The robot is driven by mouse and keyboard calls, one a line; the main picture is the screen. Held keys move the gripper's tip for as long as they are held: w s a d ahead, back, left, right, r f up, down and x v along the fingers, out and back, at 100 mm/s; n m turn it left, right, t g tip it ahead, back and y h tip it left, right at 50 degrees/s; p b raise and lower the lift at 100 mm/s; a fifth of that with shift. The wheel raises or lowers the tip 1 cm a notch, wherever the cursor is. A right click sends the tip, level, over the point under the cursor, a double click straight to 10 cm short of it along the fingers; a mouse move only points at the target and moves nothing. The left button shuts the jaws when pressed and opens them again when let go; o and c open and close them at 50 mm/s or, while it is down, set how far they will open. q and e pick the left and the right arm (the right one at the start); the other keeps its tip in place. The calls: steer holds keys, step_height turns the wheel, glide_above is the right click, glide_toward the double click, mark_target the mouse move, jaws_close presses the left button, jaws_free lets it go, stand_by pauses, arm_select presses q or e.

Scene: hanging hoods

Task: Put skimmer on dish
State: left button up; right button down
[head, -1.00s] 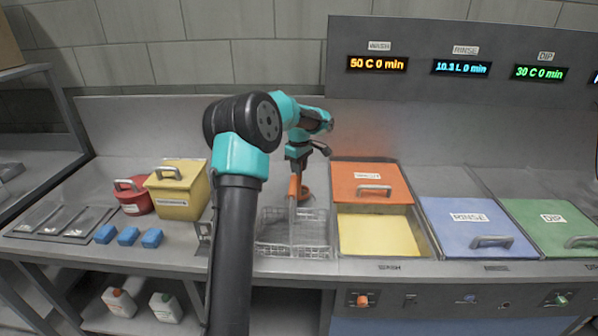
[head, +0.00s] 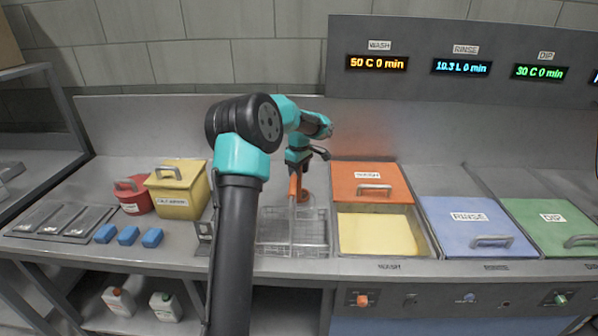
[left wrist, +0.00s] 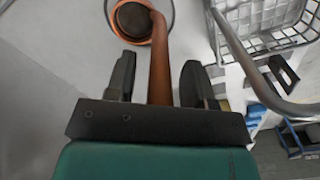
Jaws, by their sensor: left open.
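The skimmer has a copper-orange handle (left wrist: 160,36) and a round head (left wrist: 132,20) with an orange rim and dark inside. In the head view it shows as an orange shape (head: 292,187) below my left gripper (head: 298,173). In the left wrist view my left gripper (left wrist: 159,64) is open, with the handle running between its fingers; I cannot tell whether they touch it. A thin grey curved rim around the skimmer's head may be the dish, mostly cut off by the picture edge. My right gripper is not in view.
A wire basket (head: 292,247) stands in front of the skimmer. The open yellow wash tank (head: 378,235) is to the right, its orange lid (head: 370,178) behind. Yellow (head: 178,189) and red (head: 132,195) containers and blue blocks (head: 128,236) are on the left.

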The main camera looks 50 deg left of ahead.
arm_select(q)
step_height(320, 180, up, 12)
steer(key=shift+r, duration=0.2)
stand_by(0.4)
steer(key=shift+d+f, duration=0.1)
stand_by(0.4)
